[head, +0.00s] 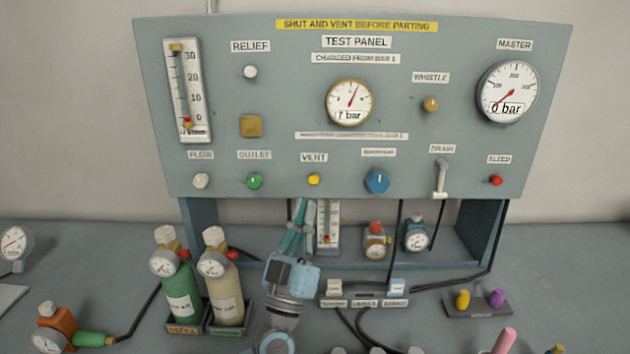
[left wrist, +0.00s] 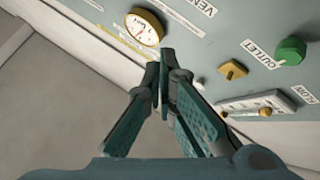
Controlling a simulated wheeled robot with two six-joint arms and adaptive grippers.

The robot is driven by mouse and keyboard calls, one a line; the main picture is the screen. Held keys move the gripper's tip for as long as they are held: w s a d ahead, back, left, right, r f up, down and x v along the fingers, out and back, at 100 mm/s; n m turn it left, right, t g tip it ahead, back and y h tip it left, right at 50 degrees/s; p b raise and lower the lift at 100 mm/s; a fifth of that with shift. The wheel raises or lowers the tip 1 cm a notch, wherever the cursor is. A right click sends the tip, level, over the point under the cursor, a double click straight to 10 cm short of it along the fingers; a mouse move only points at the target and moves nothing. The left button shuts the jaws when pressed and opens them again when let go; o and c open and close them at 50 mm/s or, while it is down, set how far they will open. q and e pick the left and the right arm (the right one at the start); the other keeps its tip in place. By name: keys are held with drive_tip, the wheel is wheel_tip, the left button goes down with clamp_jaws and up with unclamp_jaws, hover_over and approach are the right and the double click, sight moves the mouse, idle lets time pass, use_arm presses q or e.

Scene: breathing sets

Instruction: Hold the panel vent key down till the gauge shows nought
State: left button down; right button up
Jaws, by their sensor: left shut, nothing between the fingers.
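The yellow vent key (head: 313,180) is on the grey test panel (head: 220,110), under the VENT label. The panel gauge (head: 349,103) has a brass rim. Its red needle points up and slightly right, and its readout seems to say 7 bar. It also shows in the left wrist view (left wrist: 146,27). My left gripper (head: 301,204) is shut and empty, its tips just below and left of the vent key. I see no contact with the key. In the left wrist view the closed fingers (left wrist: 165,60) point at the panel; the key is not seen there. My right gripper is not in view.
A green outlet knob (head: 254,181) and a blue knob (head: 377,181) flank the vent key. A grey drain lever (head: 441,178) is farther right. The master gauge (head: 507,92) reads 0 bar. A green bottle (head: 181,295) and a cream bottle (head: 228,295) stand below left.

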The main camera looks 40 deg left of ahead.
sight(314, 180)
use_arm(q)
drive_tip(key=w+a+b, duration=0.1)
drive_tip(key=w, duration=0.1)
drive_tip(key=w+a+b, duration=0.1)
drive_tip(key=w+a, duration=0.1)
drive_tip(key=w, duration=0.1)
drive_tip(key=w+a+b, duration=0.1)
drive_tip(key=w+a, duration=0.1)
drive_tip(key=shift+w+a+f+b, duration=0.1)
drive_tip(key=shift+w+a+b, duration=0.05)
drive_tip(key=shift+b, duration=0.2)
idle(1.0)
drive_tip(key=shift+w, duration=0.1)
drive_tip(key=shift+w+a, duration=0.2)
drive_tip(key=shift+w, duration=0.05)
drive_tip(key=shift+w+a, duration=0.35)
drive_tip(key=shift+w, duration=0.05)
idle(5.2)
